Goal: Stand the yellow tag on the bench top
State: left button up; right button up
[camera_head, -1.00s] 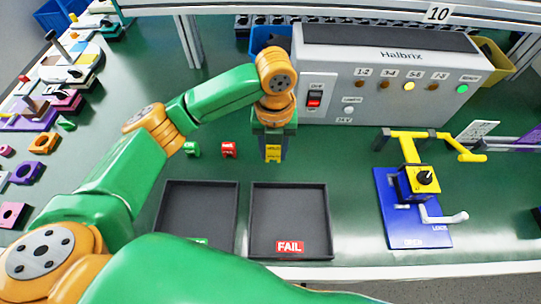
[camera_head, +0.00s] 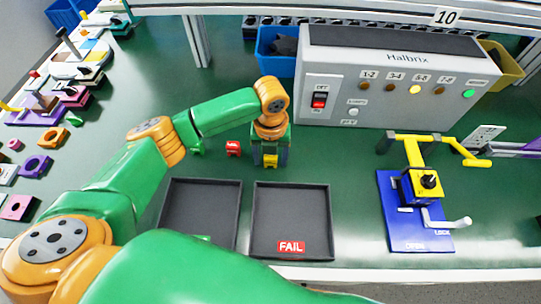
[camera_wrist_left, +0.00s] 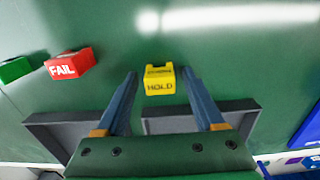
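The yellow tag (camera_head: 271,160), marked HOLD, stands upright on the green bench top behind the FAIL tray. It also shows in the left wrist view (camera_wrist_left: 159,82), between the two fingertips, with a gap on either side. My left gripper (camera_head: 271,156) points down over the tag. In the left wrist view my left gripper (camera_wrist_left: 160,75) is open, its fingers apart and not touching the tag. My right gripper is not in view.
A red FAIL tag (camera_head: 233,148) and a green tag (camera_head: 197,148) stand to the left. Two black trays (camera_head: 327,215) lie in front. The grey Halbrix box (camera_head: 390,65) stands behind, and a blue fixture (camera_head: 390,215) is at the right.

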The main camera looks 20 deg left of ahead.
aim_at(271, 157)
pick_arm(q)
jog(key=shift+r, duration=0.1)
notch_tip(271, 157, up, 12)
dwell(0.6)
